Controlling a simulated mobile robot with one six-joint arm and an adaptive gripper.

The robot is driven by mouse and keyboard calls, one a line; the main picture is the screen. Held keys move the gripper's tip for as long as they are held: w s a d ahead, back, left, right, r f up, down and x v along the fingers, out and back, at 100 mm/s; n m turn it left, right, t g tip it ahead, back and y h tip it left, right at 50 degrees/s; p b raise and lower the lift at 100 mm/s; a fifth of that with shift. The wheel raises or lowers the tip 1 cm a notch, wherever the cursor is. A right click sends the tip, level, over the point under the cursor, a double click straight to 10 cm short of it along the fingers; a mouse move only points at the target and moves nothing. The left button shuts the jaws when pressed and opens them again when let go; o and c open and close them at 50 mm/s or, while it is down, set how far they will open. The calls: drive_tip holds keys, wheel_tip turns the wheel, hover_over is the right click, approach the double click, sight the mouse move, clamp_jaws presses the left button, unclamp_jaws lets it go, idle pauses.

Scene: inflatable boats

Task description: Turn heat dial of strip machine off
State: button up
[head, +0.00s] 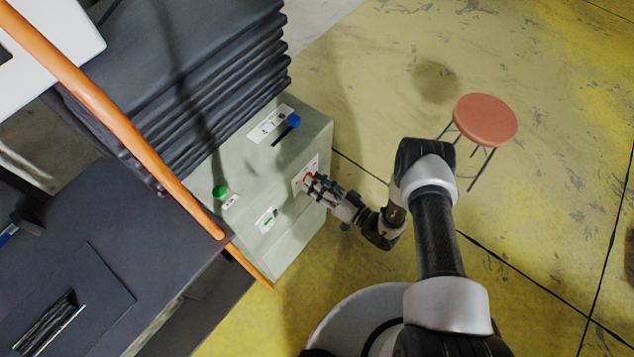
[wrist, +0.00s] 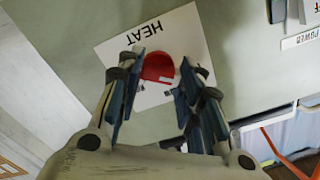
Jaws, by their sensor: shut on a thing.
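The strip machine (head: 300,235) is a pale grey-green box left of centre in the head view. Its red heat dial (wrist: 158,68) sits on a white plate (wrist: 112,52) marked HEAT, which appears upside down in the wrist view. In the head view the dial (head: 308,175) shows as a small red patch, partly hidden by my gripper (head: 314,182). In the wrist view my gripper (wrist: 162,62) has one finger on each side of the dial and is shut on it. A pale mark shows on the dial's lower edge; I cannot read its setting.
The machine also has a blue knob (head: 294,120) by a slot, a green knob (head: 220,191) and a small switch plate (head: 267,220). An orange bar (head: 130,135) crosses at left beside dark folded material (head: 180,60). A red stool (head: 486,120) stands on open yellow floor.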

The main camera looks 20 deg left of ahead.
drive_tip(key=shift+n, duration=0.6)
drive_tip(key=o, duration=1.1)
drive_tip(key=shift+c, duration=0.2)
drive_tip(key=v, duration=1.2)
drive_tip(key=shift+f, duration=0.1)
